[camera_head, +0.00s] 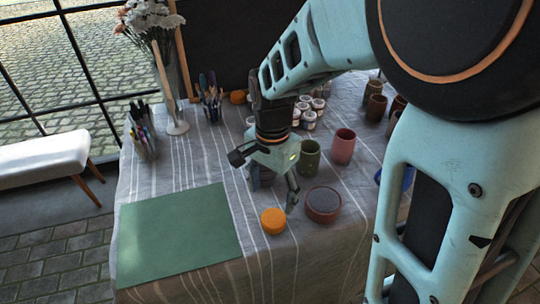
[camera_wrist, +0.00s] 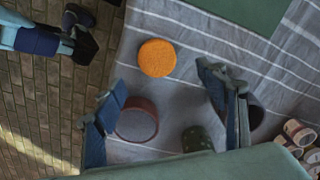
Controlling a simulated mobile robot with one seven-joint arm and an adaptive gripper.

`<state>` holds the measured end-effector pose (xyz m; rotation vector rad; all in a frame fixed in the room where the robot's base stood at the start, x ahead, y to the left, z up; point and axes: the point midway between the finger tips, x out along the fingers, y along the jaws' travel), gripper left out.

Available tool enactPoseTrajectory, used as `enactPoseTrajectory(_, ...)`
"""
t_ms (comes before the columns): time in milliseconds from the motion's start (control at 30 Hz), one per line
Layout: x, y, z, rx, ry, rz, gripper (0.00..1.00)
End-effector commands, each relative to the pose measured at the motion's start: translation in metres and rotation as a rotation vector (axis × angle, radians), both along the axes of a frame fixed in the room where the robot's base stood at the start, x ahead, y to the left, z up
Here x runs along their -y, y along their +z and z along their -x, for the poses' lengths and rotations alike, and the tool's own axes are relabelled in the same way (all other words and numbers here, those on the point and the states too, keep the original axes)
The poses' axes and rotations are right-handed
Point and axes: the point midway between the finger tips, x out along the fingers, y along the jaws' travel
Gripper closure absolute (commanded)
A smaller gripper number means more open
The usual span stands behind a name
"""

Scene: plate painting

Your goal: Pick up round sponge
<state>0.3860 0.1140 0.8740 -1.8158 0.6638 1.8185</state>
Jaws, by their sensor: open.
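The round sponge (camera_head: 273,220) is an orange disc lying flat on the striped cloth near the table's front edge. In the wrist view the sponge (camera_wrist: 157,57) lies just beyond the fingertips, roughly centred between them and not touched. My gripper (camera_head: 274,194) is open and empty, its fingers pointing down above the cloth, slightly behind the sponge in the head view. In the wrist view the two blue fingers of the gripper (camera_wrist: 162,80) are spread wide.
A brown round bowl (camera_head: 323,206) stands close right of the sponge. A green cup (camera_head: 309,157) and pink cup (camera_head: 343,147) stand behind it. A flat green mat (camera_head: 178,236) lies left. Small jars (camera_head: 309,120) and a pen holder (camera_head: 142,142) stand further back.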

Motion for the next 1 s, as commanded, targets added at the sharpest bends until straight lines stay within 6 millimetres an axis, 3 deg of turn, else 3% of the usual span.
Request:
enactPoseTrajectory(200, 0.001, -0.037, 0.001, -0.003, -0.002, 0.001, 0.34)
enactPoseTrajectory(367, 0.0, -0.047, 0.001, 0.001, -0.002, -0.001, 0.34)
enactPoseTrajectory(700, 0.003, -0.092, 0.006, 0.0, -0.004, 0.001, 0.34)
enactPoseTrajectory(1000, 0.003, -0.096, 0.006, 0.003, -0.004, 0.0, 0.34)
